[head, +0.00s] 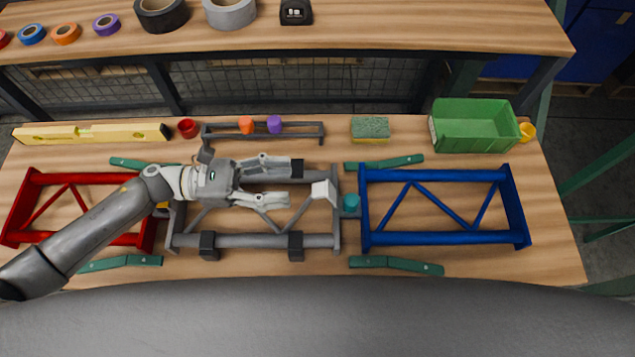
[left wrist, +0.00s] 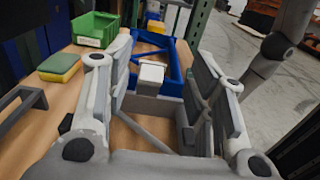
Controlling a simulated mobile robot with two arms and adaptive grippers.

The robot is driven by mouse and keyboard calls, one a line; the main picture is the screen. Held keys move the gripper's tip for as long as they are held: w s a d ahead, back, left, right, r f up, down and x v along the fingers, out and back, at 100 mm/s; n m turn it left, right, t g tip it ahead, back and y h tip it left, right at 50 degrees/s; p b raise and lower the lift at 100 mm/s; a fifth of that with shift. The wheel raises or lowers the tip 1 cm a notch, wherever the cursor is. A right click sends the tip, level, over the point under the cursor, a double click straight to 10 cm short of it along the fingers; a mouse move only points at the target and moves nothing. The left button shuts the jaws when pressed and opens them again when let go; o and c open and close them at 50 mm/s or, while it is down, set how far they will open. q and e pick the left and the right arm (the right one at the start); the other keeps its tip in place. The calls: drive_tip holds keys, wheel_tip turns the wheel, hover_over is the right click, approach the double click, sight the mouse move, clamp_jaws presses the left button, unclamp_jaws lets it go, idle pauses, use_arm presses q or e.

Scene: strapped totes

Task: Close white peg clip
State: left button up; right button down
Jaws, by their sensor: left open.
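The white peg clip (head: 323,190) sits at the right end of the grey frame (head: 262,241), and looks like a small pale block. My left gripper (head: 288,182) reaches in from the left over the grey frame, its fingers pointing right. It is open and empty, just left of the white clip. In the left wrist view the clip (left wrist: 151,74) shows ahead between the spread fingers (left wrist: 163,82), and I see no contact. I cannot tell from these frames how far the clip is open. My right gripper is out of view.
Black clips (head: 295,246) sit on the grey frame's rails. A teal peg (head: 351,202) stands between it and the blue frame (head: 440,239). A red frame (head: 85,178) lies left. Behind are a sponge (head: 370,129), a green bin (head: 472,126) and a yellow level (head: 90,133).

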sight(314, 190)
use_arm(q)
drive_tip(key=d+f+p, duration=0.1)
drive_tip(key=d, duration=0.1)
drive_tip(key=d+f+p, duration=0.1)
drive_tip(key=d, duration=0.1)
drive_tip(key=d+f+p, duration=0.1)
drive_tip(key=d, duration=0.1)
drive_tip(key=shift+w+d+f, duration=0.15)
drive_tip(key=shift+d+f, duration=0.2)
drive_tip(key=shift+d+p, duration=0.3)
drive_tip(key=shift+p, duration=0.05)
drive_tip(key=shift+d+f, duration=0.1)
drive_tip(key=shift+f, duration=0.05)
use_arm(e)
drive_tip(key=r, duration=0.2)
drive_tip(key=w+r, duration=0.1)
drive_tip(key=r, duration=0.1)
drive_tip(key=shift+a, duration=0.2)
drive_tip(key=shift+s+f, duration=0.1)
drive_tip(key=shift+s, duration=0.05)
